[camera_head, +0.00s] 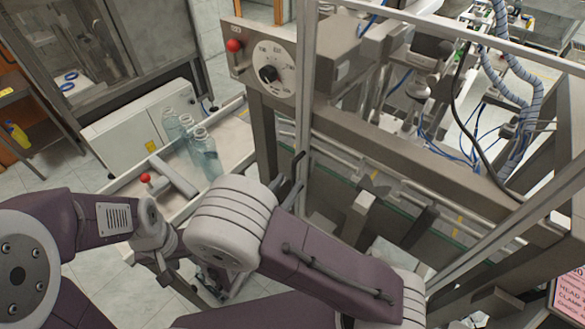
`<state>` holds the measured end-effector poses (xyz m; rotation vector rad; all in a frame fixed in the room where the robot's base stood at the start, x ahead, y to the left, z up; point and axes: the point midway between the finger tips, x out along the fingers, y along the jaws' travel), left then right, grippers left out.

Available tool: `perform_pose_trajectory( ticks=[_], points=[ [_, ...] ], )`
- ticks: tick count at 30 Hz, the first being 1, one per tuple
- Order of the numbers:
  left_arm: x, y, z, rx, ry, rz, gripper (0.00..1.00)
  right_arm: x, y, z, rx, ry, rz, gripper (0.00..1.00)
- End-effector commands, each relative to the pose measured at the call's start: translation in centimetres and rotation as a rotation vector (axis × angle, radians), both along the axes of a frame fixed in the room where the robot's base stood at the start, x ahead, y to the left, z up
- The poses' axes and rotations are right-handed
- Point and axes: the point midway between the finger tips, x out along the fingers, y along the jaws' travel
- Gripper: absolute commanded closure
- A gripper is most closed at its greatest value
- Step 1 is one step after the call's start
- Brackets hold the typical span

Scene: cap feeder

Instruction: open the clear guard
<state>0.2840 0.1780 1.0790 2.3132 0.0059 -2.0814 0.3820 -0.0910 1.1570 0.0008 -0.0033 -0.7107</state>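The clear guard is a see-through panel in a pale metal frame (305,70) on the front of the machine. Its upright stands left of centre, and a slanting frame bar (490,245) runs to the lower right. I cannot tell whether the guard is fully closed. My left arm comes in from the left, and its wrist area is around the tray's near end. My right arm crosses the lower middle, its large grey joint just below the handle.
A white tray (237,140) with several clear bottles (207,155) and a red-knobbed lever (145,178) lies to the left. A dial panel (268,62) with a red knob is above. Cables and blue hoses (500,75) fill the machine's inside at upper right.

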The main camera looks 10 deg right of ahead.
Motion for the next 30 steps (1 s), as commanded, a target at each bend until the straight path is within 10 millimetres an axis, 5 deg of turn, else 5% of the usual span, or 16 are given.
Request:
perform_pose_trajectory(
  ticks=[6, 16, 20, 30],
  points=[
    [0.0, 0.0, 1.3, 0.000, -0.001, 0.000, 0.64, 2.7, -2.4, 0.2, 0.000, 0.000, -0.003, 0.66],
    [0.0, 0.0, 1.4, 0.000, 0.000, 0.000, 0.64, 3.3, -2.8, 0.0, 0.002, -0.001, -0.001, 0.66],
    [0.0, 0.0, 1.4, 0.000, 0.000, 0.000, 0.64, 3.2, -2.8, 0.0, 0.002, -0.001, -0.001, 0.99],
    [0.0, 0.0, 1.4, 0.000, 0.000, 0.000, 0.64, 3.2, -2.8, 0.0, 0.002, -0.001, -0.001, 1.00]
  ],
)
